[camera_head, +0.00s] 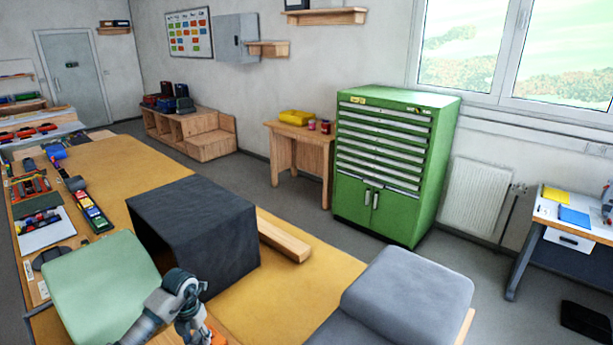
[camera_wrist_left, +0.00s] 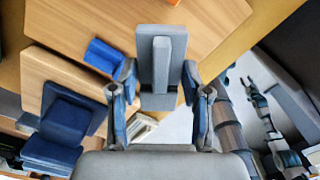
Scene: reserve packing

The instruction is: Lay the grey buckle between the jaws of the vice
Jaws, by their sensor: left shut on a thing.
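The grey buckle (camera_wrist_left: 160,45), a flat grey piece with a raised bar along its middle, is between the fingers of my left gripper (camera_wrist_left: 160,82) in the left wrist view. The gripper is shut on it, and the buckle points away from the palm. In the head view my left arm comes in at the bottom, in front of the dark box-like block; its fingers and the buckle cannot be made out there. I cannot make out the vice for certain in either view.
A large dark block (camera_head: 195,225) stands on the yellow-brown bench (camera_head: 110,165), with a green pad (camera_head: 100,285) and a grey pad (camera_head: 405,295) either side. A wooden beam (camera_head: 284,240) lies behind. A blue object (camera_wrist_left: 103,55) shows beside the gripper in the wrist view.

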